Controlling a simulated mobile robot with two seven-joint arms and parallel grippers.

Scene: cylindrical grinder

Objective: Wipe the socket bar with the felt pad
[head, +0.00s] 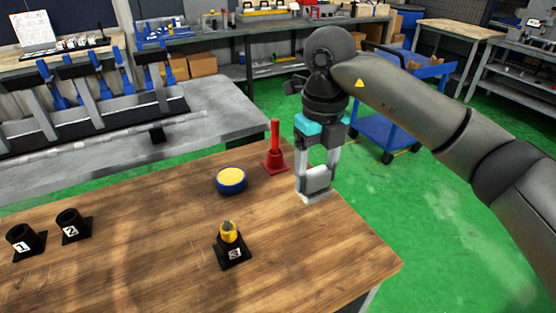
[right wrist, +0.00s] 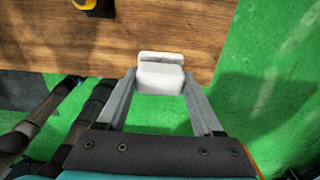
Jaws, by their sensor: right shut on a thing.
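A white block, which looks like the felt pad (head: 317,180), is between the fingertips of my right gripper (head: 316,184), close to the right edge of the wooden table. A flat pale part shows at its lower end; I cannot tell whether it touches the table. In the right wrist view the pad (right wrist: 160,78) sits between the two fingers of the gripper (right wrist: 160,82). A long grey bar (head: 60,152) lies along the bench at the left, and may be the socket bar. My left gripper is not in view.
On the wooden table (head: 150,265) stand a red stand with an upright rod (head: 275,147), a blue tin with a yellow top (head: 231,180), a black holder with a yellow piece (head: 232,253), and two black cups (head: 70,224) at left. The table's front middle is clear.

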